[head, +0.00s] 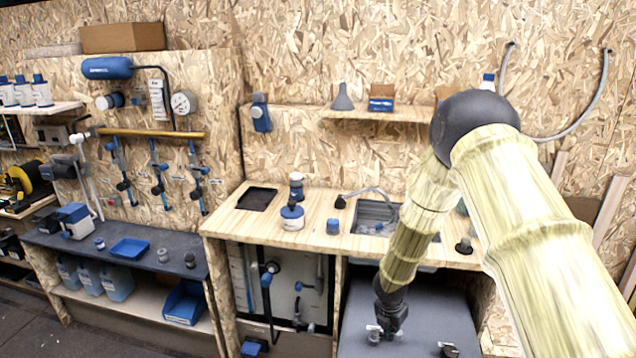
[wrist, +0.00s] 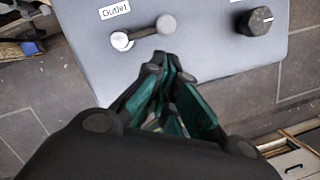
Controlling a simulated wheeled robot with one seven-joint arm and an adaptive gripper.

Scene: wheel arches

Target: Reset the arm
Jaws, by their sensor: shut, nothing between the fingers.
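My arm reaches in from the right of the head view and bends down at a dark joint to my gripper (head: 388,328), which hangs over a grey panel (head: 412,312) in front of the wooden counter. In the wrist view my gripper (wrist: 172,62) has its dark and green fingers together, with nothing between them. Its tips are close to a lever handle (wrist: 146,32) on the panel, beneath a label reading "Outlet". I cannot tell whether they touch it. A black round knob (wrist: 257,21) sits to the right on the same panel.
The wooden counter (head: 318,240) behind holds a sink (head: 374,214), a blue-and-white container (head: 292,217) and a black tray (head: 257,199). A dark bench (head: 125,243) with a blue tray (head: 130,248) stands at left. Grey tiled floor (wrist: 38,115) surrounds the panel.

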